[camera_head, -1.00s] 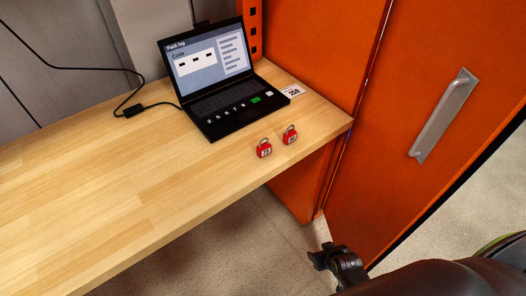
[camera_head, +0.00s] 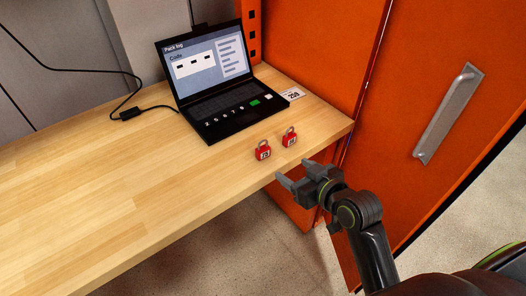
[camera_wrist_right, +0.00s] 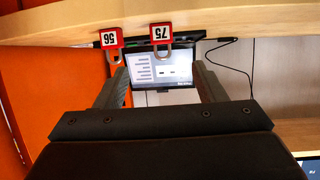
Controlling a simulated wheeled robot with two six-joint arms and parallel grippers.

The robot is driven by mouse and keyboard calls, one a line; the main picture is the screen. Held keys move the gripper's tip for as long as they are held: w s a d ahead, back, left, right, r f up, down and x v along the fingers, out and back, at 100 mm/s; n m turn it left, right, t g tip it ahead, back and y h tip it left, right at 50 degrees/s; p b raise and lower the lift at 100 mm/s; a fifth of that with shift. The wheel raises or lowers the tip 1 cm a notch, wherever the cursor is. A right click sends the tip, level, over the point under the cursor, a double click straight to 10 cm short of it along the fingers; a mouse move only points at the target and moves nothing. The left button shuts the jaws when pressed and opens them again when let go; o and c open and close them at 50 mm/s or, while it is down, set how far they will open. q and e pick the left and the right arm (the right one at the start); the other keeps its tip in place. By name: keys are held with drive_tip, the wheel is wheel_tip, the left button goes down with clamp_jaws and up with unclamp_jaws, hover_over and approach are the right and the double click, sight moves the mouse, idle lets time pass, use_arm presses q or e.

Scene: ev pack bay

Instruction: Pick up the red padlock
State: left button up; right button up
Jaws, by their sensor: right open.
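Two small red padlocks with white number labels stand on the wooden bench near its front edge: the left red padlock (camera_head: 263,153) and the right red padlock (camera_head: 289,140). My right gripper (camera_head: 295,172) is open and empty just off the front edge, close to the padlocks and apart from them. The right wrist view appears upside down. There the left padlock (camera_wrist_right: 161,36) lies ahead between the lines of the open fingers, and the right padlock (camera_wrist_right: 109,38) lies toward the left finger. My left gripper is not in view.
An open black laptop (camera_head: 217,88) stands behind the padlocks, with a cable on its left. Orange panels, one with a grey handle (camera_head: 447,115), rise at the right. The left of the bench (camera_head: 100,200) is clear.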

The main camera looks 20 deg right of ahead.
drive_tip(key=p+x, duration=0.1)
drive_tip(key=x, duration=0.9)
drive_tip(key=shift+f, duration=0.1)
drive_tip(key=shift+x, duration=0.8)
drive_tip(key=shift+p+x, duration=0.6)
drive_tip(key=shift+x, duration=1.35)
drive_tip(key=shift+a, duration=0.1)
drive_tip(key=shift+c, duration=0.2)
drive_tip(key=c, duration=1.1)
drive_tip(key=shift+o, duration=0.2)
wheel_tip(320, 180, up, 10)
drive_tip(key=shift+r, duration=0.1)
wheel_tip(320, 180, up, 8)
drive_tip(key=h, duration=0.1)
hover_over(265, 153)
drive_tip(key=s, duration=0.2)
drive_tip(key=s+d+r+m+h, duration=0.2)
drive_tip(key=s+r+m, duration=0.1)
drive_tip(key=s+r, duration=0.3)
drive_tip(key=shift+d+r+h, duration=0.2)
drive_tip(key=shift+r+h, duration=0.1)
drive_tip(key=shift+r, duration=0.55)
